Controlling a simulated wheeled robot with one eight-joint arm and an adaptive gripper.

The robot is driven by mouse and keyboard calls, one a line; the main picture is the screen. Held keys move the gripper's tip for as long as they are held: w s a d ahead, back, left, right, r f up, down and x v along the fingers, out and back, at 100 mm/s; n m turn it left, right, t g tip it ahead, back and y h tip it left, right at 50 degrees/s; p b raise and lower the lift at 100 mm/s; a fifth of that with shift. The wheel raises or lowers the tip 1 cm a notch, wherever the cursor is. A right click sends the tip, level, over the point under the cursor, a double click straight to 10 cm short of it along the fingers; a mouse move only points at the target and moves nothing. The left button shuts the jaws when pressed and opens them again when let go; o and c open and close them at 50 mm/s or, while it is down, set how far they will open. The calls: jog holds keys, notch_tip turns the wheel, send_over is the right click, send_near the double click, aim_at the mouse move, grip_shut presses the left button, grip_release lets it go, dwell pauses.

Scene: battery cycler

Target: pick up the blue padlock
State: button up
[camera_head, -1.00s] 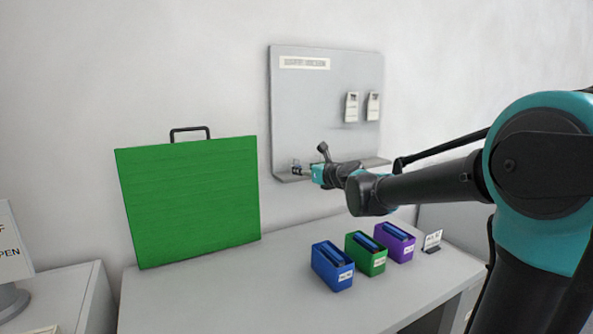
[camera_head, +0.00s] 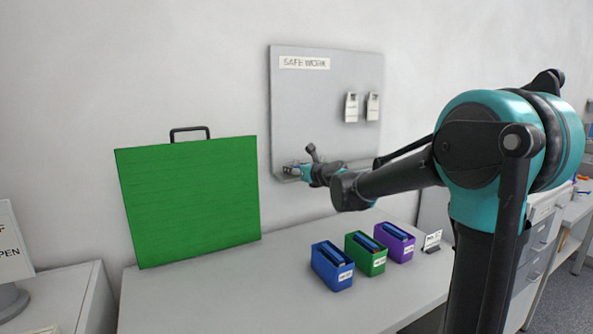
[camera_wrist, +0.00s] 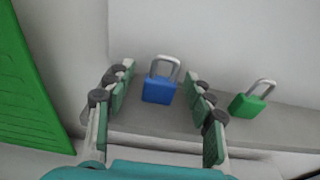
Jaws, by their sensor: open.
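The blue padlock (camera_wrist: 158,90) has a silver shackle and stands on the grey shelf (camera_wrist: 225,131) in the wrist view. My gripper (camera_wrist: 160,82) is open, with one finger on each side of the blue padlock. Gaps show between the padlock and both fingers. In the head view my gripper (camera_head: 293,170) is at the left end of the board's shelf, and the padlock is too small there to make out clearly.
A green padlock (camera_wrist: 248,102) stands just right of the right finger. A large green case (camera_head: 190,203) stands on the table (camera_head: 225,295) to the left. Blue, green and purple bins (camera_head: 331,267) sit on the table below. White tags (camera_head: 352,107) hang on the board.

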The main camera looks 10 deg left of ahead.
grip_shut()
jog(key=shift+r, duration=0.1)
jog(key=shift+s+d+r, duration=0.1)
jog(key=shift+s+r, duration=0.05)
jog(key=shift+r, duration=0.2)
jog(key=r, duration=0.6)
jog(key=shift+s+d+r, duration=0.15)
jog(key=shift+s+d, duration=0.1)
jog(key=shift+s, duration=0.1)
jog(key=f+v, duration=0.3)
jog(key=v, duration=1.5)
jog(key=shift+s+d, duration=0.3)
jog(key=shift+s, duration=0.15)
